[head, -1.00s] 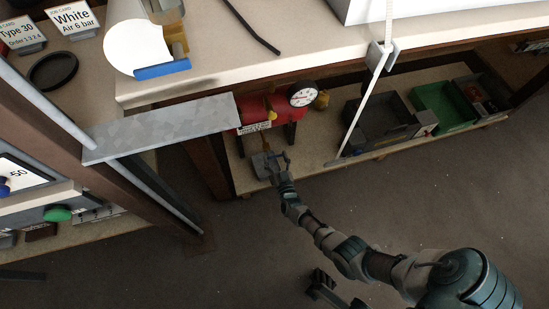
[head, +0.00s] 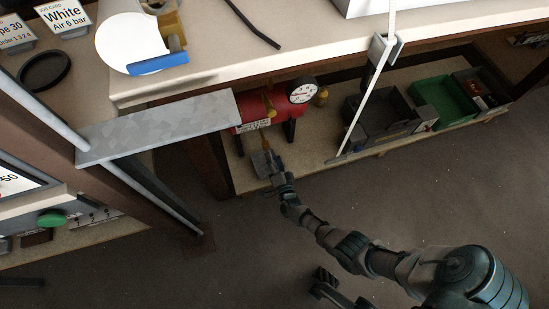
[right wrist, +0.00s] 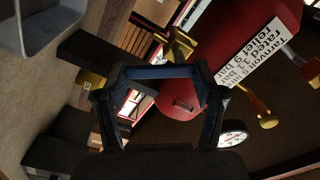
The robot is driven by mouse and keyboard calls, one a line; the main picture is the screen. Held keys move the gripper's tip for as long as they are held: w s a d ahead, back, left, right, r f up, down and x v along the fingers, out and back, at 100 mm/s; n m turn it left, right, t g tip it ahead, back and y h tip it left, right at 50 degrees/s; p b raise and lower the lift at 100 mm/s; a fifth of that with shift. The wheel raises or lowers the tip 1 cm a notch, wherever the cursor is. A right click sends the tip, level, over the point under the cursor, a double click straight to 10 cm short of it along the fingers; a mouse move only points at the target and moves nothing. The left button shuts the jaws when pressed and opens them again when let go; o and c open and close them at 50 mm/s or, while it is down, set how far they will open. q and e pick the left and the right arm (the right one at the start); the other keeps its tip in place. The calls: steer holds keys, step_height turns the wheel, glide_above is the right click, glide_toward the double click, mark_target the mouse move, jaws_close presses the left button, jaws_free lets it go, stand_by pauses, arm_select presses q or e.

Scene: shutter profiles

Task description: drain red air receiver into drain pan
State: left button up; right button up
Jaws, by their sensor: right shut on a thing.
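The red air receiver (head: 272,107) lies on the lower shelf under the bench, with a round white-faced gauge (head: 302,91). It also fills the upper right of the right wrist view (right wrist: 236,45). A brass drain fitting (head: 266,140) hangs below it and shows beyond my fingers in the right wrist view (right wrist: 180,46). The grey drain pan (head: 260,163) sits beneath at the shelf edge.
A grey metal plate (head: 160,127) juts out left of the receiver. A white bar (head: 366,100) slants down in front of the shelf. Dark bins (head: 375,125) and a green bin (head: 440,104) stand to the right. The floor in front is clear.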

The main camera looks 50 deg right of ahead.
steer(key=m, duration=0.3)
steer(key=f+m, duration=0.1)
steer(key=m, duration=0.1)
steer(key=shift+w+a+m, duration=0.1)
steer(key=shift+a+m, duration=0.15)
steer(key=shift+m, duration=0.05)
steer(key=shift+f, duration=0.1)
stand_by(0.3)
steer(key=o, duration=1.1)
steer(key=shift+o, duration=0.3)
steer(key=shift+s+a, duration=0.3)
steer(key=shift+a, duration=0.05)
steer(key=v, duration=1.1)
